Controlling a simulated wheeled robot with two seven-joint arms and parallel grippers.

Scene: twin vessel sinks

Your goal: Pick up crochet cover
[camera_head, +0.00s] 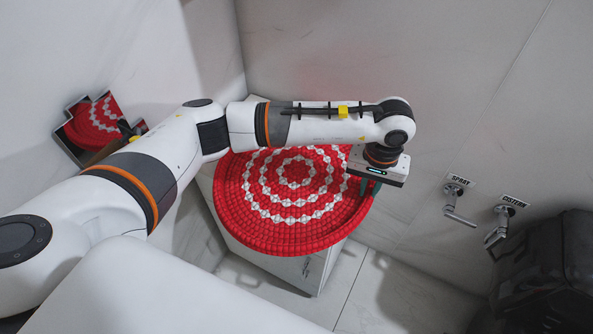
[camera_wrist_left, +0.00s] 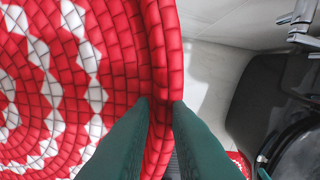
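The crochet cover (camera_head: 275,228) is a big round red disc with white ring patterns and a thick raised rim. It lies on top of a white cabinet (camera_head: 262,265) in the head view. My left arm reaches across above it. My left gripper (camera_head: 371,187) points down at its right edge. In the left wrist view, the cover (camera_wrist_left: 110,40) fills the left half, and the two green fingers of the gripper (camera_wrist_left: 162,102) stand on either side of the rim, closed against it. The fingertips' contact below is partly hidden. My right gripper is out of view.
Two metal taps, one under a "SPRAY" label (camera_head: 459,203) and one under a "CISTERN" label (camera_head: 499,226), stick out from the right wall. A black object (camera_head: 550,275) stands at lower right. A red-and-white patterned panel (camera_head: 95,122) is at the left wall.

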